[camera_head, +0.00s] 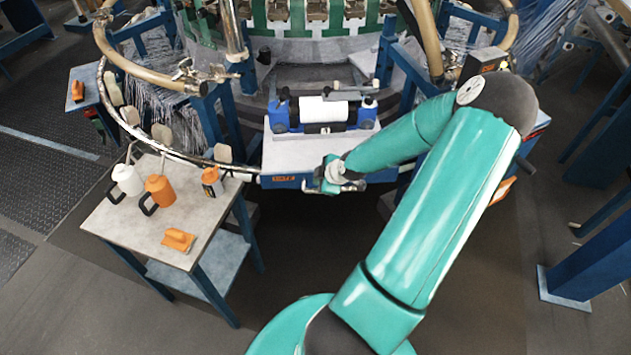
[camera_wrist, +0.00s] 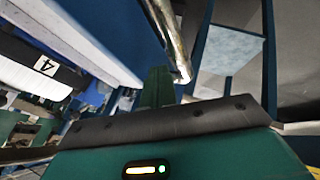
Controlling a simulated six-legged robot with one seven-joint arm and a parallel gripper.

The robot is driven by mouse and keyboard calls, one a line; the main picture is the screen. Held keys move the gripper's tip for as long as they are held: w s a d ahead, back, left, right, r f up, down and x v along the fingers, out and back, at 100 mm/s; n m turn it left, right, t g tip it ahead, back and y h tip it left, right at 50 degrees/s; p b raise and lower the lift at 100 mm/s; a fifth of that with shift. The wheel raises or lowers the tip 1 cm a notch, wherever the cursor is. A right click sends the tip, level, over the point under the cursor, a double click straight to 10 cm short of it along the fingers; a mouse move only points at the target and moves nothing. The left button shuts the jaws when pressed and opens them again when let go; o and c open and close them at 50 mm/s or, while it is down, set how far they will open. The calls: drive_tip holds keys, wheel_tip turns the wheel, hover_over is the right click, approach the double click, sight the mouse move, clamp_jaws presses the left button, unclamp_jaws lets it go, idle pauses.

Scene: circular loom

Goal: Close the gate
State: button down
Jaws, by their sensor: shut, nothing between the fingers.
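A curved bright steel rail (camera_head: 150,138) sweeps around the left of the loom to the front of a blue-edged bench (camera_head: 281,182). It looks like the gate's bar, but I cannot be sure. In the wrist view a steel tube (camera_wrist: 168,38) ends close beside my gripper's fingers (camera_wrist: 158,88). My gripper (camera_head: 327,185) is shut and empty at the bench's front edge, right of its orange label. Whether it touches the rail or the bench is not clear. The gate's latch or hinge cannot be made out.
A blue device with a white roll (camera_head: 322,110) stands on the bench. Blue frame posts flank the bench. The floor in front is open.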

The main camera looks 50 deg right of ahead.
drive_tip(key=shift+x, duration=1.2)
drive_tip(key=shift+a, duration=0.1)
